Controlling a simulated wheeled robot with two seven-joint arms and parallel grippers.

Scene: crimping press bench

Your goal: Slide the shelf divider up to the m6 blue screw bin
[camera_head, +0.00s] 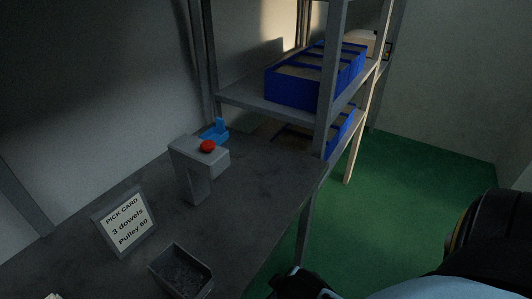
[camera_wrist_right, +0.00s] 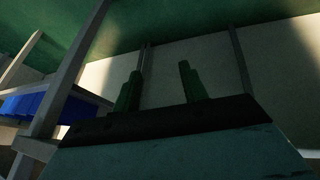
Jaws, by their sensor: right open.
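Blue screw bins (camera_head: 297,92) stand in a row on the upper shelf of the rack at the back. More blue bins (camera_head: 343,133) sit on the shelf below, partly hidden by a rack post. I cannot make out labels or sizes on them, so I cannot tell which is the m6 bin. I cannot pick out the shelf divider. My right gripper (camera_wrist_right: 160,82) shows two green fingers apart with nothing between them, away from the bins. Blue bins also show at the left of the right wrist view (camera_wrist_right: 50,107). My left gripper is out of view.
A grey press (camera_head: 194,170) with a red button (camera_head: 208,146) stands on the bench, a blue part (camera_head: 217,129) behind it. A pick card (camera_head: 125,222) and a grey tray of small parts (camera_head: 180,272) are nearer. A rack post (camera_head: 328,95) stands before the bins.

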